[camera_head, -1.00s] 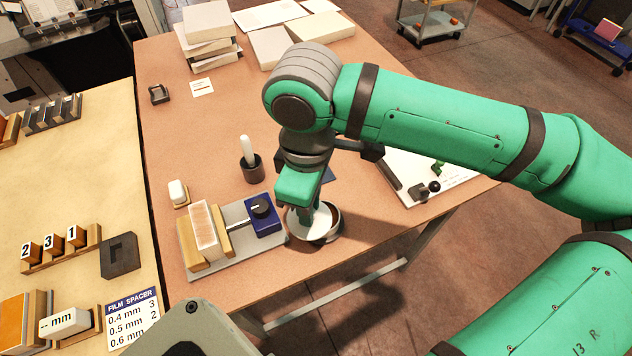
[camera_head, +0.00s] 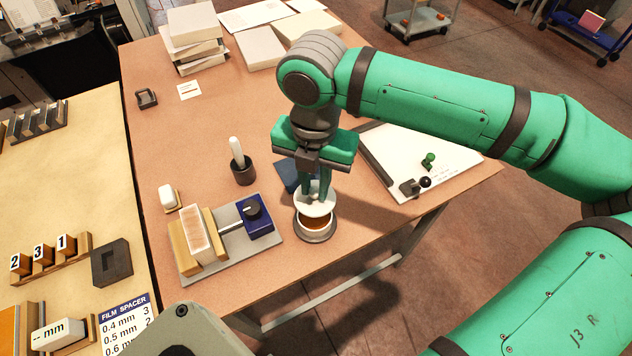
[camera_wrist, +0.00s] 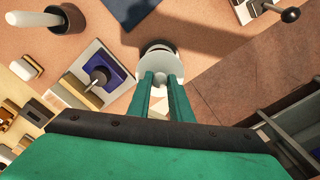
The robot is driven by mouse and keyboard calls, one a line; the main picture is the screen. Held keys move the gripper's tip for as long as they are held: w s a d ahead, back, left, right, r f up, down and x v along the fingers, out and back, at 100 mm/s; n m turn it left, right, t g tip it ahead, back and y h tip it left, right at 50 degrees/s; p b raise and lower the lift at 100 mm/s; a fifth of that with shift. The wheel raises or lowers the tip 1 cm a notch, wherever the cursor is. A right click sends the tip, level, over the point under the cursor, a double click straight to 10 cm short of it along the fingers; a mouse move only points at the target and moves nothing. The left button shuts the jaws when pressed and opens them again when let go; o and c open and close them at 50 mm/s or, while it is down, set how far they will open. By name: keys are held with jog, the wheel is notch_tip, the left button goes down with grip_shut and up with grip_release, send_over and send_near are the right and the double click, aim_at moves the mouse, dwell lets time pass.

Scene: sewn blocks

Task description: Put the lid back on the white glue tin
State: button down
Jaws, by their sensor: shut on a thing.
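The white glue tin (camera_head: 316,234) stands on the front right part of the pinkish-brown table, with amber glue visible in its open mouth. My gripper (camera_head: 317,190) is shut on the knob of the round white lid (camera_head: 313,205). The lid is above the tin and covers the far part of its mouth in the head view; a gap shows at the near side. In the wrist view the lid (camera_wrist: 150,70) lies just beyond my fingertips (camera_wrist: 160,82) and hides most of the tin (camera_wrist: 157,46), whose rim shows past its far edge.
Left of the tin is a grey fixture with a blue block (camera_head: 255,222) and black knob. A dark cup with a white-handled tool (camera_head: 243,170) stands behind it. A dark blue pad (camera_head: 293,173) lies behind the tin. A white board (camera_head: 420,160) lies right. The table's front edge is close.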

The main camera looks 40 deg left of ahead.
aim_at(316, 203)
jog(key=shift+d+f, duration=0.15)
jog(key=shift+s+a+f, duration=0.1)
jog(key=shift+f, duration=0.35)
jog(key=shift+s+a+f, duration=0.1)
jog(key=shift+f, duration=0.35)
jog(key=shift+d+f, duration=0.1)
jog(key=shift+f, duration=1.55)
jog(key=shift+w+f, duration=0.15)
jog(key=shift+f, duration=0.35)
jog(key=shift+w, duration=0.1)
jog(key=shift+s, duration=0.25)
jog(key=shift+w+d, duration=0.1)
jog(key=shift+w, duration=0.2)
jog(key=shift+s+a+f, duration=0.15)
jog(key=shift+s+a, duration=0.1)
jog(key=shift+w+d, duration=0.15)
jog(key=shift+d, duration=0.05)
